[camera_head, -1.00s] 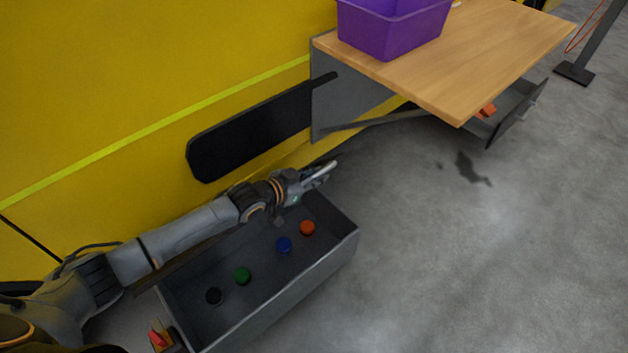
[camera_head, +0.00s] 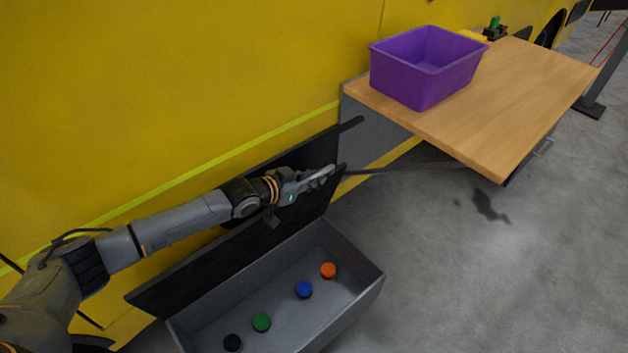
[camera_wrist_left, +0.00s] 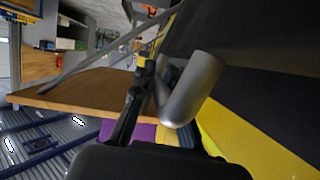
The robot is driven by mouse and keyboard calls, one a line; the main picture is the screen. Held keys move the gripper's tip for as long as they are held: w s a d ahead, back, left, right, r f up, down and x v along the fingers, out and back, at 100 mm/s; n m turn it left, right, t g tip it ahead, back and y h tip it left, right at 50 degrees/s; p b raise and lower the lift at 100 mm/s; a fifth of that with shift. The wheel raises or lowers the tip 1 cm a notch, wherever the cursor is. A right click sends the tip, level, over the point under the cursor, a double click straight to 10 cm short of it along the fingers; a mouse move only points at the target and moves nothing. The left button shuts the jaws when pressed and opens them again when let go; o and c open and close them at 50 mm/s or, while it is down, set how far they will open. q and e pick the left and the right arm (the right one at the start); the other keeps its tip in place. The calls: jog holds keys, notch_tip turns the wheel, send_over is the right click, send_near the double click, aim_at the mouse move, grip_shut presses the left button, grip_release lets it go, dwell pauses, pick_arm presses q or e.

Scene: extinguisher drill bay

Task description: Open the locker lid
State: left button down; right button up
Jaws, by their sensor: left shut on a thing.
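The grey locker (camera_head: 335,318) stands on the floor along the yellow wall, with its inside in view. Its black lid (camera_head: 215,268) is tilted up along the wall side. My left gripper (camera_head: 322,176) is at the lid's far upper corner, shut on the lid's handle. In the left wrist view, a silver rounded handle (camera_wrist_left: 195,88) is at the dark fingers (camera_wrist_left: 143,85); the exact contact is partly hidden. My right gripper is not in view.
Orange (camera_head: 328,270), blue (camera_head: 304,289), green (camera_head: 261,322) and black (camera_head: 232,343) round pieces lie in the locker. A purple bin (camera_head: 425,85) stands on a wooden table (camera_head: 510,105) at upper right. Floor to the right is clear.

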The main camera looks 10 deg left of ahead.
pick_arm(q)
jog(key=shift+d+r, duration=0.15)
jog(key=shift+r, duration=0.05)
jog(key=c, duration=1.3)
grip_release()
jog(key=shift+c, duration=0.2)
jog(key=shift+s, duration=0.1)
jog(key=shift+s, duration=0.2)
jog(key=v, duration=1.1)
jog(key=shift+s+a, duration=0.15)
jog(key=shift+a, duration=0.25)
